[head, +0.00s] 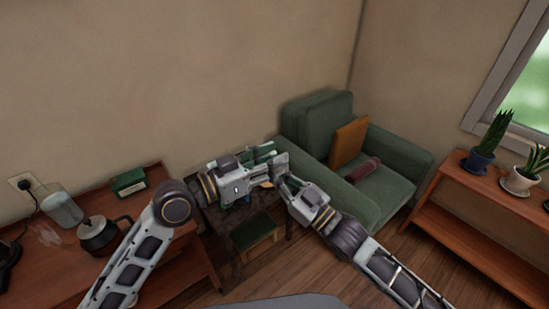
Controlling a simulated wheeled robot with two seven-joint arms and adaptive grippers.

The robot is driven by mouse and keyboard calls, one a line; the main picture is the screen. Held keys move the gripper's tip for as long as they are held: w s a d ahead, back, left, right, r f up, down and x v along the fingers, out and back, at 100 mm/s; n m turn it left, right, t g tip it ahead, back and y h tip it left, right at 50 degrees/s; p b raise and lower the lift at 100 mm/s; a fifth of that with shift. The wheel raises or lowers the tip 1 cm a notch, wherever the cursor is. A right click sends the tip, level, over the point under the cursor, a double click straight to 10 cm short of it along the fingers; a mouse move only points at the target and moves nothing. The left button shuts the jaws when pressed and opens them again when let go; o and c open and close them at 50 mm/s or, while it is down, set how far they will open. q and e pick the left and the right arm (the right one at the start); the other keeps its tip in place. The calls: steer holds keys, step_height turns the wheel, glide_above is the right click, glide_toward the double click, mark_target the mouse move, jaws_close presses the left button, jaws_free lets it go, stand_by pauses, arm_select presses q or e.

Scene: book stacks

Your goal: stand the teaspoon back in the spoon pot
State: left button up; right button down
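My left gripper (274,161) is above the small dark side table (226,222), pointing right. Green shapes show at its fingers, but I cannot tell whether it holds anything. My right gripper (285,183) is close beside it, to the lower right, pointing up and left; its fingertips overlap the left gripper's outline, so I cannot tell whether they touch. I cannot make out the teaspoon or the spoon pot; both may be hidden behind my grippers or too small to see.
A wooden desk at left holds a glass jar (62,210), a dark pot with a handle (98,236) and a green box (129,182). A green armchair (309,131) stands behind my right arm. Potted plants (481,158) stand on a low wooden shelf at right.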

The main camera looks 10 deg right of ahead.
arm_select(q)
steer(key=shift+w+d, duration=0.2)
steer(key=shift+d, duration=0.2)
steer(key=shift+c, duration=0.3)
jaws_close()
arm_select(e)
steer(key=c, duration=1.6)
jaws_free()
steer(key=shift+o, duration=0.2)
steer(key=shift+s+d, duration=0.1)
steer(key=v, duration=1.1)
steer(key=shift+s+d+f, duration=0.2)
steer(key=shift+d+f, duration=0.05)
steer(key=shift+r, duration=0.1)
